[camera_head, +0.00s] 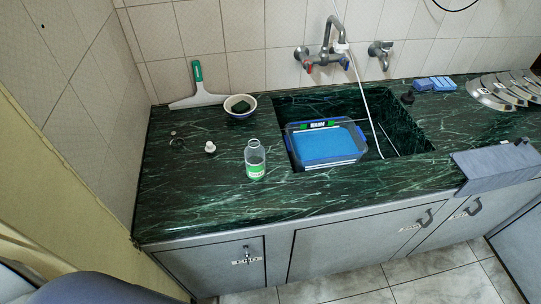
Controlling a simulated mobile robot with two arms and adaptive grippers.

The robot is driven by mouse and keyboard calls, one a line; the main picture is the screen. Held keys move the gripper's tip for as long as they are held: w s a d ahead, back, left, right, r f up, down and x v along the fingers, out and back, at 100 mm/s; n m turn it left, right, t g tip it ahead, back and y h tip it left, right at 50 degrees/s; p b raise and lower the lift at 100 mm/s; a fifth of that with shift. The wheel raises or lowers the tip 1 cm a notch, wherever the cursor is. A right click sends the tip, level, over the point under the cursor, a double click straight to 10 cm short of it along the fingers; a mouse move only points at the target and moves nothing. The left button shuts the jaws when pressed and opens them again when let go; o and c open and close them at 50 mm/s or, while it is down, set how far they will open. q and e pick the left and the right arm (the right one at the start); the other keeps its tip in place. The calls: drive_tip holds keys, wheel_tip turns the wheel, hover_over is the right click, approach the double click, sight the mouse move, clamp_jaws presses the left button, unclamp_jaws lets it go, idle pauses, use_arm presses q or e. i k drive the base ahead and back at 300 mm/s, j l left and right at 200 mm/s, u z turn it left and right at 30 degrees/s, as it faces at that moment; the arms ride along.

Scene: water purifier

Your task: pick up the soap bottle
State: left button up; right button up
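The soap bottle is most likely the clear bottle (255,160) with a green label, standing upright on the dark green marble counter (200,205), just left of the sink. Its top looks open, with no cap on it. A small white cap or pump piece (210,147) sits on the counter to the left of the bottle. Neither of my grippers is in view, and nothing touches the bottle.
Behind the bottle are a bowl (240,106) with a dark sponge and a squeegee (198,88). A grey cloth (495,168) hangs over the front edge at right. The front left counter is clear.

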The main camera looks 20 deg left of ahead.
sight(255, 153)
drive_tip(key=l+u, duration=0.15)
drive_tip(key=u, duration=0.25)
drive_tip(key=i+l+u, duration=0.1)
drive_tip(key=u, duration=0.3)
